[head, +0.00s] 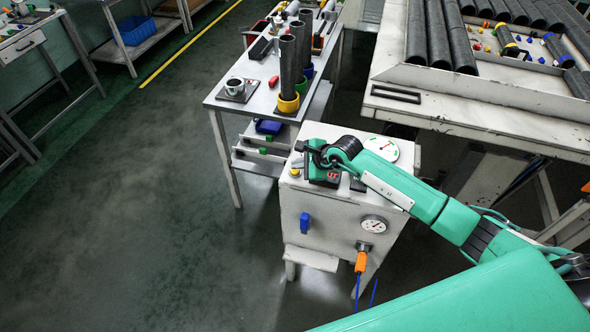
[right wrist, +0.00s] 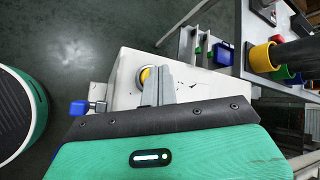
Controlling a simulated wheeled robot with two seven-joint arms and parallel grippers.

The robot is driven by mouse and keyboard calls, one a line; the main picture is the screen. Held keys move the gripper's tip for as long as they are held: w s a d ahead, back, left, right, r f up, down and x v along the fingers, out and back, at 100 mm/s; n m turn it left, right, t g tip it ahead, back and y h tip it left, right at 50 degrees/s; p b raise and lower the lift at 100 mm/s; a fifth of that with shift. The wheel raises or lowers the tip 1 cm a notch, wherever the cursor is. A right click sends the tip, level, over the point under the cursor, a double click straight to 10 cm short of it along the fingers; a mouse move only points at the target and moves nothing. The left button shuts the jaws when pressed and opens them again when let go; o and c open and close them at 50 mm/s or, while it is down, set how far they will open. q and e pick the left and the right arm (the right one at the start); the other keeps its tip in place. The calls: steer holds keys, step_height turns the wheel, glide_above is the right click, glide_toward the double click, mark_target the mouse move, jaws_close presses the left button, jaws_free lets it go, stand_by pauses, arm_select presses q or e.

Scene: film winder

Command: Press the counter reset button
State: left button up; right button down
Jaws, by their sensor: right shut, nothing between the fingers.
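A white cabinet (head: 330,222) stands in the middle of the head view. A round yellow button (head: 294,172) sits near the left edge of its top. The button shows in the right wrist view (right wrist: 145,75) in a pale ring, partly hidden behind my fingers. My right gripper (right wrist: 160,72) is shut and empty, its fingertips at the button in that picture; I cannot tell whether they touch it. In the head view the gripper is over the cabinet top, beside a small dark unit with red markings (head: 333,177), which it partly covers. My left gripper is not in view.
A round white dial (head: 382,149) lies on the cabinet top behind my right arm. A gauge (head: 373,224), a blue part (head: 304,222) and an orange plug (head: 361,262) are on its front. A workbench (head: 225,107) with dark tubes stands behind it. The floor at left is clear.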

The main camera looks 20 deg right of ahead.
mark_target(298, 171)
steer(key=shift+f+b, duration=0.5)
stand_by(0.3)
steer(key=shift+r, duration=0.1)
steer(key=shift+r+p, duration=0.4)
steer(key=shift+r, duration=0.4)
steer(key=shift+r+p, duration=1.15)
steer(key=shift+r, duration=1.4)
